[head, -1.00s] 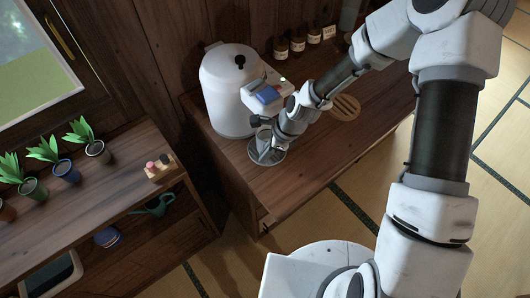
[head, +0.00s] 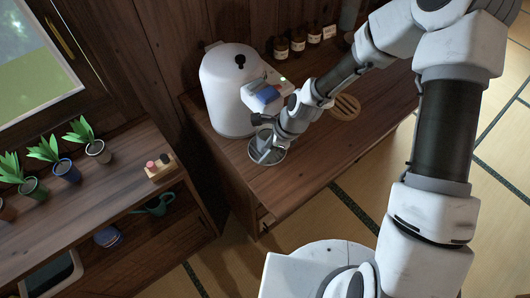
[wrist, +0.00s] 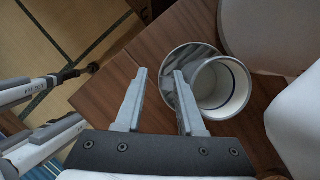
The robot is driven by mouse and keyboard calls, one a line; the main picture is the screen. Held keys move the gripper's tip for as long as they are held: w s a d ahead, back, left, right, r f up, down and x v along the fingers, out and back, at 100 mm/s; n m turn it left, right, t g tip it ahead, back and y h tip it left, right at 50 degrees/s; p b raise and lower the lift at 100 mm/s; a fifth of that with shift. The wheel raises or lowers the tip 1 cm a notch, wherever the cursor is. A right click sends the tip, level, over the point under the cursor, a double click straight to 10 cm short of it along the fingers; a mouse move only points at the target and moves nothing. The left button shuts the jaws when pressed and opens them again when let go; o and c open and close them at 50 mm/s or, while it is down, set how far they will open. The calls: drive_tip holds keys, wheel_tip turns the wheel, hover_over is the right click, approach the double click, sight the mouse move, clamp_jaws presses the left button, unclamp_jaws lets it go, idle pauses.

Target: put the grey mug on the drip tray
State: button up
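The grey mug (wrist: 246,88) shows in the wrist view with its round opening towards the camera. It overlaps the right part of the round metal drip tray (wrist: 184,57) and appears to stand on it. In the head view the drip tray (head: 279,158) lies on the wooden counter in front of the white urn, and my arm covers much of the mug. My gripper (wrist: 158,75) is open, with nothing visible between its fingers. Its right finger is beside the mug's left side; I cannot tell whether they touch. The mug's handle is not visible.
A white urn (head: 228,90) with a blue-fronted tap unit (head: 264,95) stands close behind the tray. A round slatted wooden mat (head: 345,107) and several brown bottles (head: 298,45) are further along the counter (head: 310,165). The lower shelf unit holds potted plants (head: 67,171).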

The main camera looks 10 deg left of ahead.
drive_tip(key=v, duration=1.1)
drive_tip(key=shift+r+p, duration=0.2)
drive_tip(key=shift+p, duration=0.1)
